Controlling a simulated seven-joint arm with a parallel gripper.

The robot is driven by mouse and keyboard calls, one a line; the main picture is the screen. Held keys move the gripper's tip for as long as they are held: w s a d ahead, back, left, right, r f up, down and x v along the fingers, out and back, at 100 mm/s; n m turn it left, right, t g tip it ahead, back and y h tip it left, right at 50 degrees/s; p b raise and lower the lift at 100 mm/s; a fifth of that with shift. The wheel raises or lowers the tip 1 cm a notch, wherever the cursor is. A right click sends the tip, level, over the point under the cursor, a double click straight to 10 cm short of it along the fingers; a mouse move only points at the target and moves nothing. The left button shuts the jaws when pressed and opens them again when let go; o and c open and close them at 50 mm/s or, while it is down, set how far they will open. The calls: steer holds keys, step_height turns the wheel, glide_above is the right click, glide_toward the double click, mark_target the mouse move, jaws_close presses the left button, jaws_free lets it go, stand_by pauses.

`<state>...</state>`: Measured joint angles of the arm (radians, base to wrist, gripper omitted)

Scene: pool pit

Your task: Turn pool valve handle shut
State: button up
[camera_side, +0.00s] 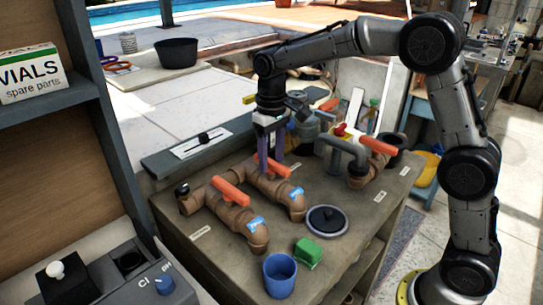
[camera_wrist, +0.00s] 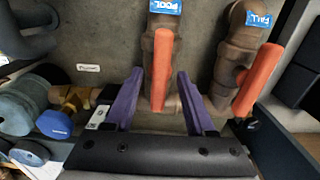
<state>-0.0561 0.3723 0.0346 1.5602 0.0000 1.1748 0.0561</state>
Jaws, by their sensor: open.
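A brown pipe with a blue POOL label (camera_wrist: 165,6) carries an orange handle (camera_wrist: 160,65), which runs roughly in line with the pipe in the wrist view. In the side view this handle (camera_side: 281,169) is partly behind my gripper (camera_side: 266,160). In the wrist view my gripper (camera_wrist: 159,78) is open, its purple fingers on either side of the POOL handle with a gap visible at each side. A second brown pipe with a FILL label (camera_wrist: 258,18) has an orange handle (camera_wrist: 258,80) at a slant. In the side view that handle (camera_side: 230,191) is at left.
On the bench (camera_side: 200,236) are a third orange handle (camera_side: 377,145) at right, a black round lid (camera_side: 327,220), a green block (camera_side: 307,252) and a blue cup (camera_side: 280,275). A dark shelf and control box (camera_side: 110,275) stand at left.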

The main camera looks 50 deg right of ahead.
steer(key=shift+c, duration=0.3)
jaws_close()
steer(key=m, duration=0.4)
steer(key=shift+m, duration=0.3)
steer(key=m, duration=0.4)
steer(key=shift+r+m, duration=0.1)
steer(key=shift+m, duration=0.2)
steer(key=m, duration=0.4)
steer(key=shift+m, duration=2.4)
